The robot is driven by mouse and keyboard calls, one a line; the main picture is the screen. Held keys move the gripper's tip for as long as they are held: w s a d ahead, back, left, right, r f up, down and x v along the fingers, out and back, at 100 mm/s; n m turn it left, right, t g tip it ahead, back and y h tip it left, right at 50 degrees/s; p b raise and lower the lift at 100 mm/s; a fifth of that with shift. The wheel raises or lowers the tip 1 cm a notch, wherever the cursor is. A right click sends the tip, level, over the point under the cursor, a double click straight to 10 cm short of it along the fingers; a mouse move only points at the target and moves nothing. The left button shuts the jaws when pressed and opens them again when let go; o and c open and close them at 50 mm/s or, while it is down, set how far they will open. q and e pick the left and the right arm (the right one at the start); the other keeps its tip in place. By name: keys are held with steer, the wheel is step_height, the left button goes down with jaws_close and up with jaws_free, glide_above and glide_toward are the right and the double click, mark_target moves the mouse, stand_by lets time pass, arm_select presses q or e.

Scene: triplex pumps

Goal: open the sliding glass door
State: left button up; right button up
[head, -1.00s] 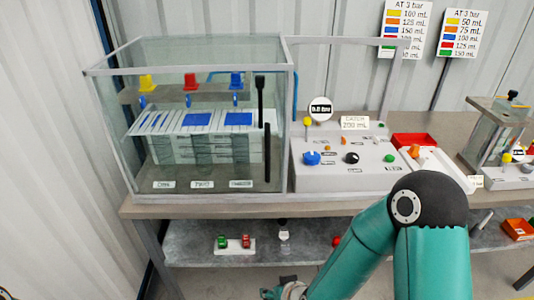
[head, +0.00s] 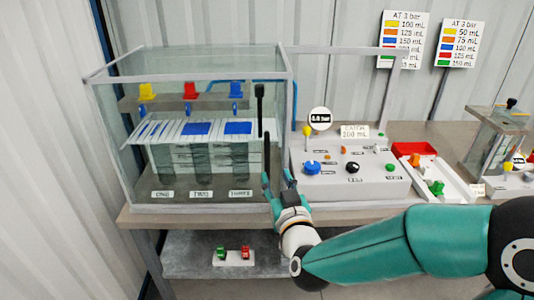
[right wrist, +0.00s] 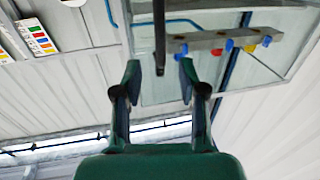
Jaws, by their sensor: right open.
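The glass case (head: 190,62) stands on the bench at the left, its door closed as far as I can tell. A long black upright bar (head: 267,150), apparently the door's handle, is at the right end of its front. My right gripper (head: 278,178) is open and empty, fingers pointing up, near the bar's lower end. In the right wrist view the bar (right wrist: 159,35) appears between the open fingertips (right wrist: 160,76), with space on both sides. I cannot tell how far in front of the bar they are. My left gripper is not in view.
A grey control panel (head: 345,185) with knobs and a gauge is right of the case. A red tray (head: 414,148) lies farther right. Inside the case are yellow, red and blue funnel-like parts (head: 191,91). A lower shelf (head: 190,264) holds small green and red items.

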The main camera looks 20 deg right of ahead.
mark_target(268, 159)
steer(key=w+p, duration=0.1)
steer(key=w, duration=0.5)
steer(key=w+p, duration=0.1)
steer(key=w, duration=0.2)
steer(key=shift+w+d+p, duration=0.3)
steer(key=shift+w+d, duration=0.1)
jaws_close()
